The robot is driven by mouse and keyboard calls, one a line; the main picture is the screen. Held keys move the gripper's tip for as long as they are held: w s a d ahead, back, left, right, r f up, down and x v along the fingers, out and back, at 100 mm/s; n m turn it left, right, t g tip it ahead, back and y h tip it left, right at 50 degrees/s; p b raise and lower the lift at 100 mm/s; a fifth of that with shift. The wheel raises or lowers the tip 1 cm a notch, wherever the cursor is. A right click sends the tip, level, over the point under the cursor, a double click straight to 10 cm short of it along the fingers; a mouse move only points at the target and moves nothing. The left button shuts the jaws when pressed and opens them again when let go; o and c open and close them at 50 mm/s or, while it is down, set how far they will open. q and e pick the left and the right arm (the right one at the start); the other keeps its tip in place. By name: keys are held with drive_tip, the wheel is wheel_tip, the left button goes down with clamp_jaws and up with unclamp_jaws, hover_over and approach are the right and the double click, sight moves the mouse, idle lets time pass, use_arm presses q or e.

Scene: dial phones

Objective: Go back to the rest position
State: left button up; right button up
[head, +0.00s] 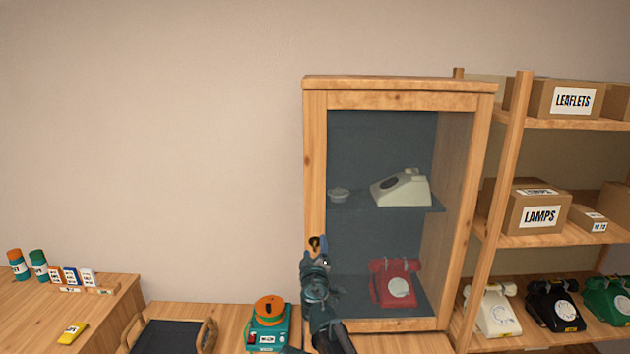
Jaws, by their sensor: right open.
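My right gripper (316,247) is raised in front of the left post of a wooden display cabinet (400,84), at about the height between its two shelves. Its jaws are open and nothing shows between them. Inside the cabinet, a cream phone (404,189) sits on the upper shelf beside a small pale object (339,194). A red dial phone (395,283) stands at the bottom. I cannot tell whether the gripper touches the cabinet. My left gripper is not in view.
A teal device with an orange top (269,323) and a dark tray with wooden handles (173,337) stand left of my arm. Shelves at the right hold boxes (540,210) and white (494,311), black (553,304) and green (607,299) phones. The wall area upper left is clear.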

drive_tip(key=m, duration=0.5)
drive_tip(key=shift+m, duration=0.4)
drive_tip(key=shift+s, duration=0.1)
